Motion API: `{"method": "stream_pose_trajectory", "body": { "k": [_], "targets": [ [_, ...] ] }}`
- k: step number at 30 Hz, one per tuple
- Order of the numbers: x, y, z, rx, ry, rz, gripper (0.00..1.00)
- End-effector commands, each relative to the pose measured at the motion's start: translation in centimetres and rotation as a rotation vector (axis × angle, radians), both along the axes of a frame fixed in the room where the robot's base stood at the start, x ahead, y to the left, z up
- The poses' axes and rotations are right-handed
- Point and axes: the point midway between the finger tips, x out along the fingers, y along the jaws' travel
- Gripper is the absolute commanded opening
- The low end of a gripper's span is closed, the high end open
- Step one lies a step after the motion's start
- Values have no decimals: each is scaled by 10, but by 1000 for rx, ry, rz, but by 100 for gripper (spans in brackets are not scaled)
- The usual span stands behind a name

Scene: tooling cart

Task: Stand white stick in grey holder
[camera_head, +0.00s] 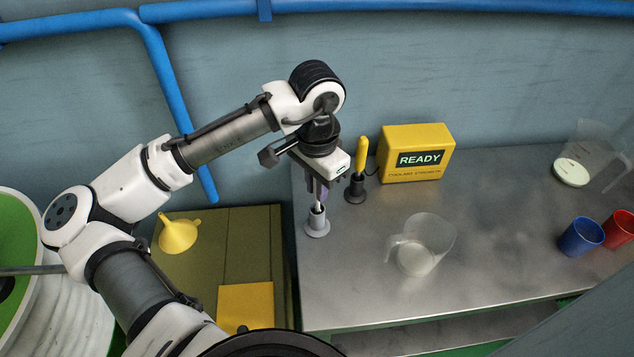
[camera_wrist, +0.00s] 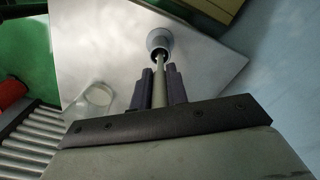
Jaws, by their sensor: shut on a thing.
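The grey holder (camera_head: 317,229) stands upright at the left end of the metal cart top; in the wrist view its round mouth and rim (camera_wrist: 159,38) show beyond my fingertips. The white stick (camera_head: 317,207) points down from my gripper (camera_head: 318,187), which is directly above the holder. In the wrist view my gripper (camera_wrist: 160,74) is shut on the stick (camera_wrist: 160,88). The stick's far end reaches the dark mouth of the holder and appears to be inside it; how deep is hidden. The stick looks close to upright.
A black holder with a yellow-handled tool (camera_head: 361,155) stands close right of my gripper, before a yellow READY box (camera_head: 415,158). A clear jug (camera_head: 423,245), a blue cup (camera_head: 581,237) and a red cup (camera_head: 619,230) are farther right. The cart's left edge is near the grey holder.

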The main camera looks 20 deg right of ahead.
Motion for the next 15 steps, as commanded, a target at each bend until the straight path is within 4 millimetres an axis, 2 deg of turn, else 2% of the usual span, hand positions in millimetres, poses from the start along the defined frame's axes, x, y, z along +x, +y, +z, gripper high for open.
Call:
{"method": "stream_pose_trajectory", "body": {
  "k": [3,4,9,15],
  "targets": [
    [0,0,-4,0,0,0,0],
    [0,0,-3,0,0,0,17],
    [0,0,-3,0,0,0,37],
    [0,0,-3,0,0,0,37]
  ]
}}
